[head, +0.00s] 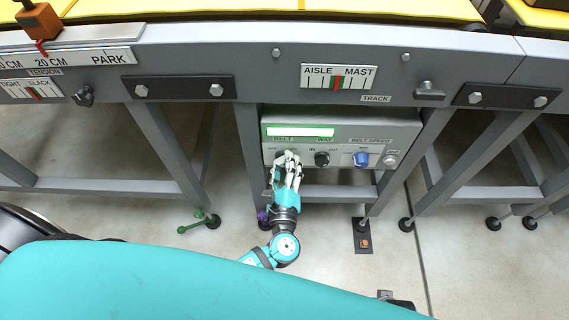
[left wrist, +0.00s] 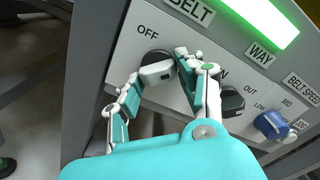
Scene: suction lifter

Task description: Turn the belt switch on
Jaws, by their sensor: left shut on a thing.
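In the head view my left gripper (head: 287,160) reaches the panel's left part and hides the switch. Which way the switch points is hard to tell. My right gripper is not in view.
A black WAY knob (head: 322,159) sits close to the right of my gripper, and a blue belt speed knob (head: 361,159) further right. A lit green display (head: 300,132) is above. Grey frame legs (head: 169,150) stand left of the panel.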

